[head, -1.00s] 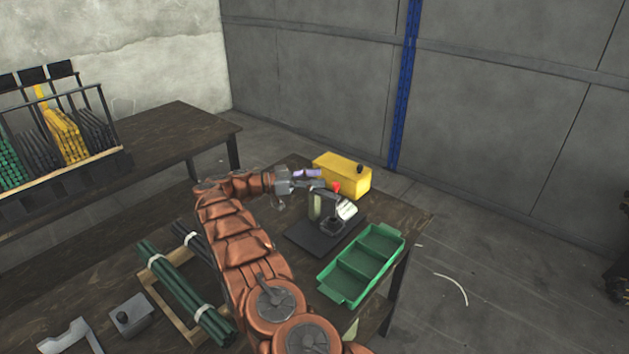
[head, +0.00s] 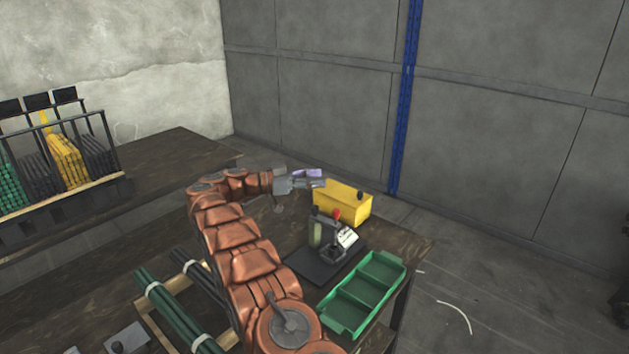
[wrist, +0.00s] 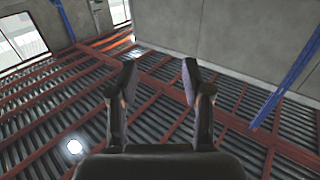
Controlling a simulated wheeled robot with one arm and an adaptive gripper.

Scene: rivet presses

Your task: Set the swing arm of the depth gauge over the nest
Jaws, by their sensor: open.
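The depth gauge (head: 335,236) is a small upright fixture with a pale post, a red knob and a whitish tilted piece, on a dark base plate (head: 307,268). It stands on the dark bench. Its swing arm and nest are too small to tell apart, so I cannot tell whether the arm is over the nest. My gripper (head: 317,178) is above and behind the gauge, apart from it, with one purple-looking finger. In the wrist view my gripper (wrist: 160,76) is open with nothing between its fingers. That view shows only roof and walls, no gauge.
A yellow box (head: 342,203) with a dark knob stands just behind the gauge. A green divided tray (head: 362,293) lies in front, near the bench's right edge. Bundled green rods (head: 172,305) lie at the left, with a rack of rods beyond.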

